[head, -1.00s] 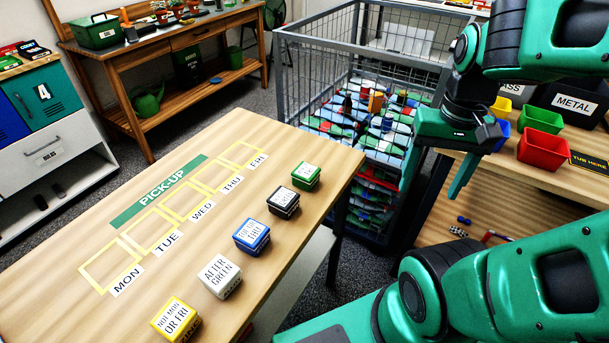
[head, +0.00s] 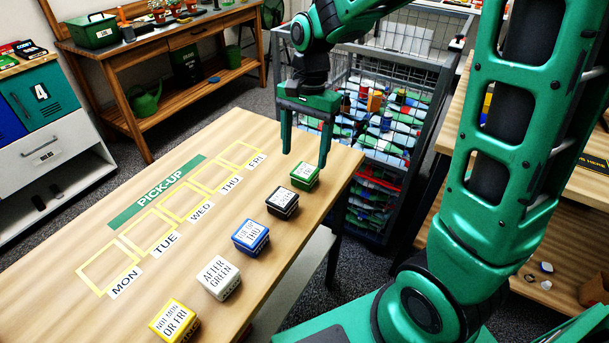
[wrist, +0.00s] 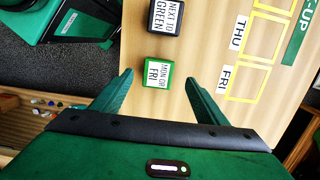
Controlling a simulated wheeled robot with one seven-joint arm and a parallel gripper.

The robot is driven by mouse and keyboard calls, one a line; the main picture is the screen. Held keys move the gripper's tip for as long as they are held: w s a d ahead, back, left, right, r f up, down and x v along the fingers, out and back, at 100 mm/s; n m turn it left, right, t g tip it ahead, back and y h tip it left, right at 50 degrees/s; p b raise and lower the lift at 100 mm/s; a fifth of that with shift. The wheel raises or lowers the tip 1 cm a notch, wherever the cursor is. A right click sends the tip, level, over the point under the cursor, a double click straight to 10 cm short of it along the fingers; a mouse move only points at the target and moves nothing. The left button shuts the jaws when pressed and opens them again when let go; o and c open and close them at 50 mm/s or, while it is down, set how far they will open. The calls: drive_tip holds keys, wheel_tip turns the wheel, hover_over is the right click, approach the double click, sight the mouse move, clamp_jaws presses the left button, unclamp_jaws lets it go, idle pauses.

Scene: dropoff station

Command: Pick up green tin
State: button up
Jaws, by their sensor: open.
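The green tin (head: 305,176) stands on the wooden table at the far end of a row of tins. Its white label reads "MON OR FRI" in the wrist view (wrist: 157,74). My gripper (head: 305,160) is open and empty, above the tin in the head view. In the wrist view the tin lies ahead of the open fingers (wrist: 158,82), roughly between their lines, with no contact visible. The black tin (head: 283,202), labelled "NEXT TO GREEN", stands beside the green tin with a small gap.
The blue tin (head: 251,236), white tin (head: 217,278) and yellow tin (head: 174,320) continue the row. The table (head: 90,240) has yellow day outlines, all empty, beside a green PICK-UP strip (head: 157,192). A wire cage (head: 440,75) with colourful contents stands behind the table's far end.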

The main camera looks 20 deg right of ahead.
sight(305, 169)
drive_tip(key=shift+f, duration=3.7)
drive_tip(key=c, duration=1.3)
drive_tip(key=shift+r, duration=0.1)
